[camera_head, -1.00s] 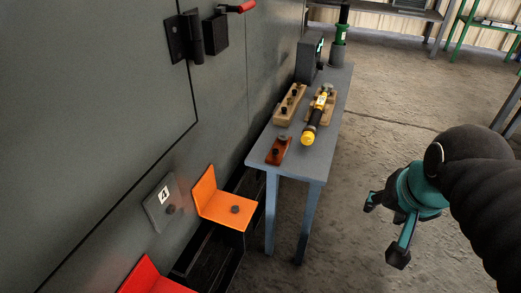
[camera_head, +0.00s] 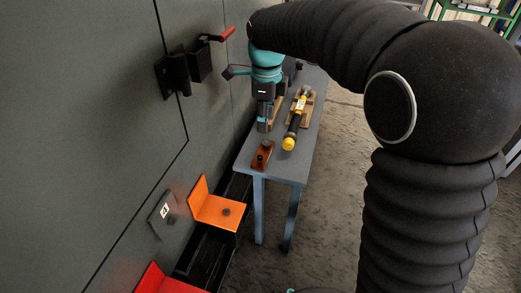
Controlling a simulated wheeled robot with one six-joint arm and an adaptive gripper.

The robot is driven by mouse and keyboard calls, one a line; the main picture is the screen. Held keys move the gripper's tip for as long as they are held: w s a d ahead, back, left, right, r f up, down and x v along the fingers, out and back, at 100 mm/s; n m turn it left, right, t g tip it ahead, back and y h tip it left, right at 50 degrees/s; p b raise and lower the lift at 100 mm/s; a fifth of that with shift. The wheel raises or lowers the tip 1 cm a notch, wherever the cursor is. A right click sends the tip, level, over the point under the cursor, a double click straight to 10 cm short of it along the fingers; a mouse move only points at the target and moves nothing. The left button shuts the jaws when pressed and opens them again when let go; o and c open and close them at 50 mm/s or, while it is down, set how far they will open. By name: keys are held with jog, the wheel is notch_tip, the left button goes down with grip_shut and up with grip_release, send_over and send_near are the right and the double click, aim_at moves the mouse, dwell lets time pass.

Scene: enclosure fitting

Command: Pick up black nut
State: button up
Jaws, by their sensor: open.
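A small dark nut (camera_head: 227,212) sits on the flat part of the orange bracket (camera_head: 205,203). Another dark round piece (camera_head: 171,219) is on the grey plate marked 4 (camera_head: 158,222). Small dark pieces also sit on the reddish-brown block (camera_head: 261,160) at the table's near end; which piece is the black nut I cannot tell for sure. My gripper (camera_head: 262,112), teal and dark, is open and points down over the table's left side, beyond the brown block. It hides most of the wooden rack; what lies between its fingers is hard to see.
A yellow-and-black tool (camera_head: 297,122) lies on a wooden holder right of my gripper. The grey table (camera_head: 285,172) stands close to the grey enclosure wall (camera_head: 90,110). A red-handled latch (camera_head: 222,35) juts out near my gripper. A red bracket (camera_head: 165,283) is at bottom.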

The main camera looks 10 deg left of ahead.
send_over(261, 159)
jog(key=w, duration=0.2)
jog(key=f, duration=0.7)
jog(key=shift+s+d+b, duration=0.25)
jog(key=shift+b, duration=0.1)
jog(key=shift+s+a+f, duration=0.15)
jog(key=shift+s+f, duration=0.05)
jog(key=shift+f, duration=1.1)
jog(key=shift+s+a+f, duration=0.15)
jog(key=shift+f, duration=1.1)
jog(key=shift+f, duration=0.25)
jog(key=c, duration=0.8)
